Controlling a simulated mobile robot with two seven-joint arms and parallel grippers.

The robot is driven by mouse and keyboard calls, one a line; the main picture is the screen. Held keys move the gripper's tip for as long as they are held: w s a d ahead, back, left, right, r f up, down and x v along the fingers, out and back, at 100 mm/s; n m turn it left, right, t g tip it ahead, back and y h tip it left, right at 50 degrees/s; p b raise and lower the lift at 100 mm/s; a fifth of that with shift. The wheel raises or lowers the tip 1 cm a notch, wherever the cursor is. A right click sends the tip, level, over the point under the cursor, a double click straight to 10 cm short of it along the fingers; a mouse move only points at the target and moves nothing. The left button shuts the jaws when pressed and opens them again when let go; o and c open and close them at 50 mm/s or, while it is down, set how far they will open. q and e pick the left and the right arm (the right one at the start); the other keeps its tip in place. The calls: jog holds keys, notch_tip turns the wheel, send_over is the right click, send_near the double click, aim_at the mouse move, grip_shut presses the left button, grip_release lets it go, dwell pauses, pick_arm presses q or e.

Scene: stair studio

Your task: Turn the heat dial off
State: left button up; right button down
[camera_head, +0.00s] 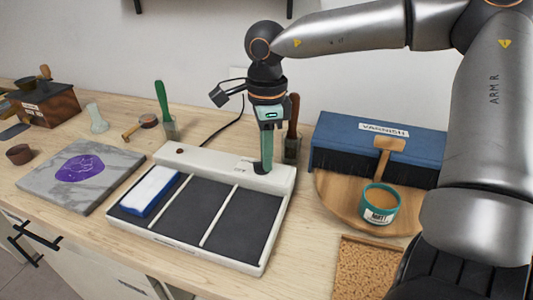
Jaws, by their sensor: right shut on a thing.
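A white heating plate unit (203,243) with dark panels lies in the middle of the bench, with a raised strip along its back. My right gripper (265,160) points down at the right end of that strip. Its fingers are shut on the heat dial, which they mostly hide; I cannot read the dial's setting. A small dark red spot (180,151) shows at the left end of the strip. My left gripper is not in view.
A blue and white block (150,190) lies on the left panel. A grey marble slab (105,190) is to the left. A blue box (340,143) with dark bristles and a teal tin (380,206) on a round wooden board (335,198) stand to the right. Tools stand behind.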

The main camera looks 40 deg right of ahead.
dwell(0.5)
jog(key=c, duration=0.9)
grip_release()
jog(key=shift+o, duration=0.2)
jog(key=shift+r, duration=0.1)
notch_tip(320, 180, up, 12)
jog(key=p, duration=0.1)
jog(key=shift+r+p, duration=0.15)
jog(key=shift+p, duration=0.25)
